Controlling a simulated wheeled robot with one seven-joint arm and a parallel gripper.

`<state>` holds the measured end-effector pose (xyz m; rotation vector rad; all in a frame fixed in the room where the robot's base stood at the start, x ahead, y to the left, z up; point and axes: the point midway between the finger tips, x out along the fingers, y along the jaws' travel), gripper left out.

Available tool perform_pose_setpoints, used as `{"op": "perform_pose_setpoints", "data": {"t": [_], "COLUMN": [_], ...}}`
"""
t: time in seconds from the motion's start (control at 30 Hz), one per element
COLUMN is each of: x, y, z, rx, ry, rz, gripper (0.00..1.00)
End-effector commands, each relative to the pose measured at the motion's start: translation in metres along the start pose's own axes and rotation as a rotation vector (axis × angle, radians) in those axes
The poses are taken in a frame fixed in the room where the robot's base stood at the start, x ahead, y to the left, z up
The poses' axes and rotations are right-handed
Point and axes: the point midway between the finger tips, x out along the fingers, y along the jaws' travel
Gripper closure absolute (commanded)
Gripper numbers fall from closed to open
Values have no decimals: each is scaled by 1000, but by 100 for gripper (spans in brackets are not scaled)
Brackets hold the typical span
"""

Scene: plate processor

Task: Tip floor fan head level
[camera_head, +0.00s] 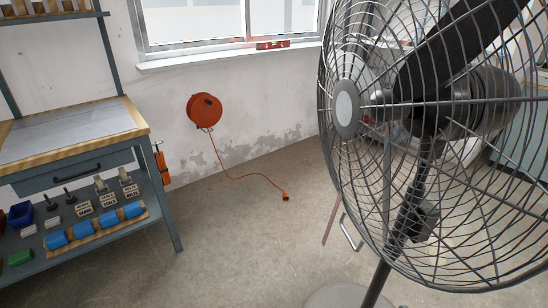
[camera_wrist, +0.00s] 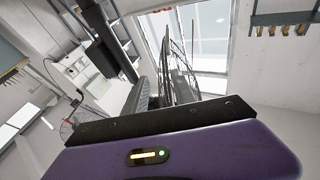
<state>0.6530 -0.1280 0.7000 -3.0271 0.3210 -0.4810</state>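The floor fan stands close at the right of the head view, with its round wire cage (camera_head: 345,200) cut off by the picture edge. Its grey hub cap (camera_head: 346,108) faces left, and the dark motor housing (camera_head: 478,98) lies behind it. The pole (camera_head: 405,222) runs down to a round base (camera_head: 338,296). I cannot tell the head's exact tilt. In the wrist view, the purple body of my gripper (camera_wrist: 170,145) with a black strip fills the bottom. A wire-and-dark shape (camera_wrist: 178,75) beyond it looks like the fan cage. The fingertips are not clear.
A workbench (camera_head: 75,130) with blue, green and small labelled items on its lower shelf stands at the left. An orange cable reel (camera_head: 204,110) hangs on the wall, its cord end (camera_head: 285,196) on the floor. Bare floor lies between bench and fan.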

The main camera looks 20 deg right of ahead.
Motion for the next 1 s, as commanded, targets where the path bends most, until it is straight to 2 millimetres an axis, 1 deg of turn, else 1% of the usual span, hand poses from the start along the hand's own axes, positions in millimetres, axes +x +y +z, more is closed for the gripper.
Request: {"op": "perform_pose_setpoints", "data": {"t": [0.27, 0.37, 0.47, 0.6, 0.7, 0.9, 1.0], "x": [-32, -50, -73, -109, -129, -159, -173], "y": [-19, -30, -44, -64, -74, -88, -92], "z": [-17, -25, -37, -60, -74, -96, -102], "rx": [-63, -82, -100, -116, -118, -96, -88], "ry": [-114, -171, -245, -361, -426, -516, -553], "rz": [-1, -13, -36, -82, -113, -162, -184], "gripper": [68, 68, 68, 68, 68, 68, 68]}}
